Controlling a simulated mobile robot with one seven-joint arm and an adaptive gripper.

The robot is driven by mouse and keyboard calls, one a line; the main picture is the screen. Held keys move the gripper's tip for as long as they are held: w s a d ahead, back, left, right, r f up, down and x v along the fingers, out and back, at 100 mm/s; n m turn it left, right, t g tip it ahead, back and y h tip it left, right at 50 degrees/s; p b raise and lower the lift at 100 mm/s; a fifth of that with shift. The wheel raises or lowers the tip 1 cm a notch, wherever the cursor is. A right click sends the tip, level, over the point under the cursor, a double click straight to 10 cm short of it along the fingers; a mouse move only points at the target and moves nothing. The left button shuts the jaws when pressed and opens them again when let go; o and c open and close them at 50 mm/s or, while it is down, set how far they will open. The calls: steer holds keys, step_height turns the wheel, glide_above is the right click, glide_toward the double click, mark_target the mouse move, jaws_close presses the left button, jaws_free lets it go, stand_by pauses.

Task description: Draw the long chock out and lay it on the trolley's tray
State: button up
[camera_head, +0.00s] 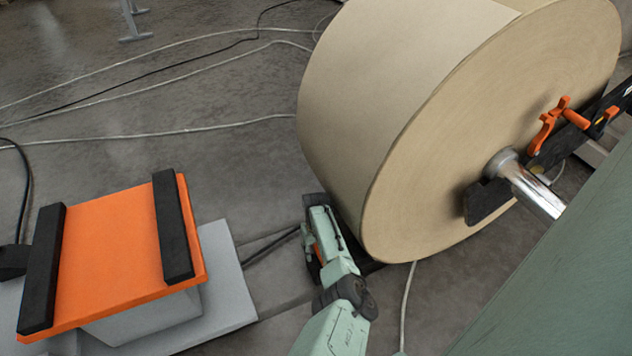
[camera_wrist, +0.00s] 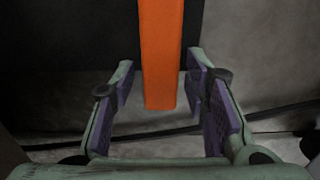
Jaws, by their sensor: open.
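An orange bar (camera_wrist: 160,55), which looks like a handle of the long chock, stands between the fingers of my gripper (camera_wrist: 160,80) in the wrist view. The fingers are open, with a gap on each side of the bar. Dark material (camera_wrist: 80,50) lies behind it. In the head view my gripper (camera_head: 313,235) is low beside the paper roll's (camera_head: 390,95) near lower edge. A bit of orange shows there, and my arm hides most of the chock. An orange top (camera_head: 110,250) with black bars on two sides stands at left; I cannot tell whether it is the trolley's tray.
A shaft (camera_head: 535,190) and an orange-handled clamp (camera_head: 547,130) are at the roll's end. A green surface (camera_head: 570,270) fills the lower right. Cables (camera_head: 150,75) cross the floor. A grey plate (camera_head: 228,285) lies under the orange top. Floor behind it is mostly clear.

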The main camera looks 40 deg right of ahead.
steer(key=shift+c, duration=0.4)
jaws_close()
stand_by(0.4)
